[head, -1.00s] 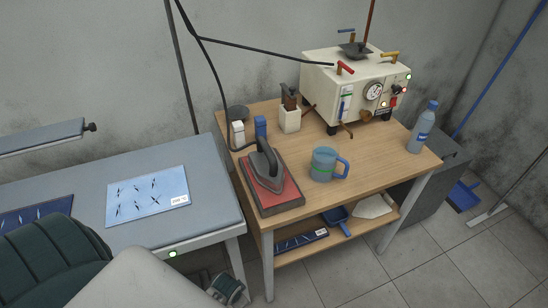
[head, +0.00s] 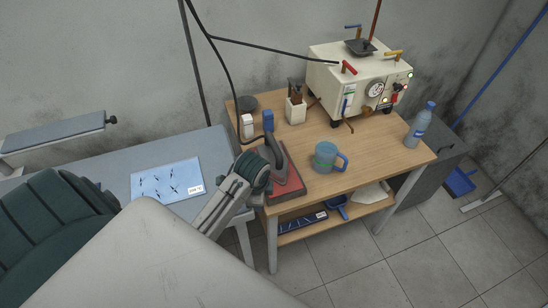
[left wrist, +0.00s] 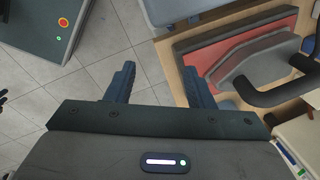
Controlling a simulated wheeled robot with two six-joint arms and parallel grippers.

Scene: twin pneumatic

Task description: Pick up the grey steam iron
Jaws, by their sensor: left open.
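The grey steam iron (head: 281,160) stands on a red pad (head: 292,186) at the left end of the wooden table (head: 370,155). In the head view my left wrist partly covers it; the left fingers are not clearly visible there. In the left wrist view the iron (left wrist: 243,72) shows its grey body and a dark looped handle at the right. The iron is outside the jaws, to the right of the right-hand finger. My right gripper is not in view.
A blue mug (head: 326,157) stands right of the iron. A cream boiler (head: 350,85), a water bottle (head: 419,125) and small bottles occupy the table too. A grey ironing table (head: 215,150) adjoins on the left. A black hose (head: 222,68) hangs down toward the iron.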

